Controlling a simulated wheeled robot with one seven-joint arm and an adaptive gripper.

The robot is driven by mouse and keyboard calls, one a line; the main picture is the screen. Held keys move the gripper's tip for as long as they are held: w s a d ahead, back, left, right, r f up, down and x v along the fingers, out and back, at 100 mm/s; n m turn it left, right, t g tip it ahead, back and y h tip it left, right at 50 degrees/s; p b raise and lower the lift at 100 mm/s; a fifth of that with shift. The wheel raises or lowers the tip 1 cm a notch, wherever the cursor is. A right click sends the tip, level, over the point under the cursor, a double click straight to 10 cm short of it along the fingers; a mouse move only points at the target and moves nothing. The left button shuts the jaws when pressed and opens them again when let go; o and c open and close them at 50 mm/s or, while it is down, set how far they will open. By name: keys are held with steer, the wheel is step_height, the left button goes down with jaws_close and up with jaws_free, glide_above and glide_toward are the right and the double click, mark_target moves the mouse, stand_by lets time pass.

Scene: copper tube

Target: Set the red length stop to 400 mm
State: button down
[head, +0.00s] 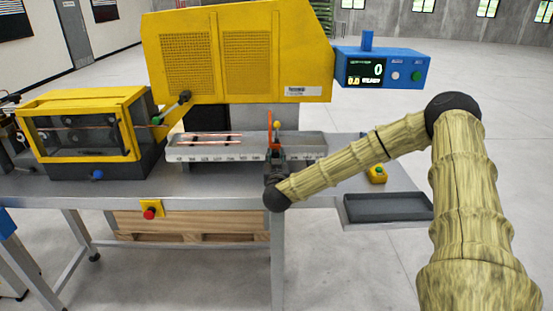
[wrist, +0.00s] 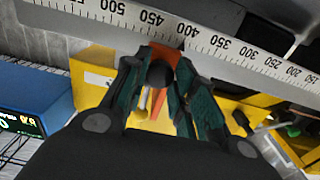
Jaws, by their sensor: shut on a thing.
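The red length stop (head: 270,145) stands upright at the measuring trough, right of the copper tubes. In the wrist view its orange-red body (wrist: 157,53) shows between my fingers, below the scale (wrist: 225,47). The stop's upper end lies near the 400 label, toward the 450 side. Its exact reading cannot be told. My gripper (head: 276,163) reaches the stop from the front. In the wrist view its green-padded fingers (wrist: 160,88) are closed around the stop's dark round knob (wrist: 161,74). The fingers partly hide the stop.
Copper tubes (head: 212,139) lie in the trough (head: 313,147) left of the stop. A yellow machine housing (head: 235,50) rises behind. A blue display box (head: 408,69) reads 0. A yellow button box (head: 377,174) and dark tray (head: 390,208) are at the right.

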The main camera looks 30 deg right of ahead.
steer(key=c, duration=1.1)
jaws_free()
steer(key=v, duration=1.2)
steer(key=shift+f, duration=0.1)
